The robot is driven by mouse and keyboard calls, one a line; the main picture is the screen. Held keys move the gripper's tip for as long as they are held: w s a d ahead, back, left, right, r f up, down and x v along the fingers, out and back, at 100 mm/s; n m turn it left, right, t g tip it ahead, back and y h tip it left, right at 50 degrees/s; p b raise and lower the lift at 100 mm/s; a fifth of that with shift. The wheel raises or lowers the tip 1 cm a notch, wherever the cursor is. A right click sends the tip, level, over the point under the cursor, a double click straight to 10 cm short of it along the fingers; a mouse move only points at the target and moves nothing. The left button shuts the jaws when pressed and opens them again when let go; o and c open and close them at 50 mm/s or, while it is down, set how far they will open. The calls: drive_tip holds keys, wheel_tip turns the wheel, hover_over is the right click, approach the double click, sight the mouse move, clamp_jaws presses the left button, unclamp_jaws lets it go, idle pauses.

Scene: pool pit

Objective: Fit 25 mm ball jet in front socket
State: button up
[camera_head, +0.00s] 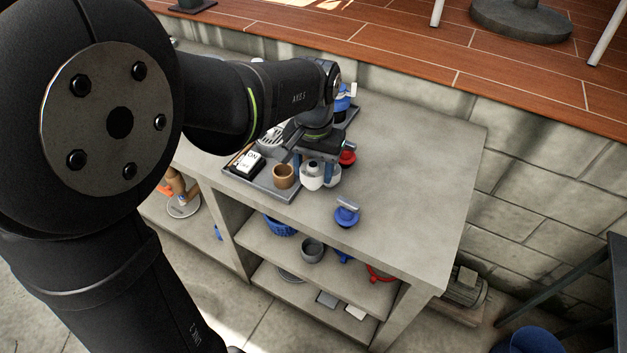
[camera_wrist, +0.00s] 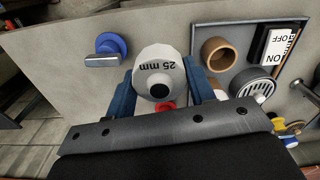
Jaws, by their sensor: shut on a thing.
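My gripper (camera_wrist: 161,88) is shut on a white ball jet (camera_wrist: 158,62) marked "25 mm", with a blue finger on each side. A dark hole shows in the jet's face in the wrist view. In the head view my gripper (camera_head: 318,172) is low over the bench, beside the grey tray, and the white jet (camera_head: 311,178) shows between its fingers. I cannot make out the front socket, and I cannot tell whether the jet touches anything below.
The grey tray (camera_head: 262,188) holds a tan ring (camera_head: 283,176) and a black-and-white ON/OFF piece (camera_head: 248,164). A blue-handled valve (camera_head: 346,213) stands near the front edge. A red part (camera_head: 347,157) is right of my gripper. The bench's right side (camera_head: 430,180) is clear.

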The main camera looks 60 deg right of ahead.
drive_tip(key=shift+r, duration=0.35)
drive_tip(key=shift+w, duration=0.1)
drive_tip(key=w+d+f, duration=0.2)
drive_tip(key=w, duration=0.3)
drive_tip(key=w+d+f, duration=0.1)
drive_tip(key=w, duration=0.4)
drive_tip(key=shift+w+d+f, duration=0.25)
drive_tip(key=shift+d+f, duration=0.15)
drive_tip(key=shift+f, duration=0.3)
idle(1.0)
drive_tip(key=shift+f, duration=1.2)
drive_tip(key=shift+f, duration=0.3)
idle(0.4)
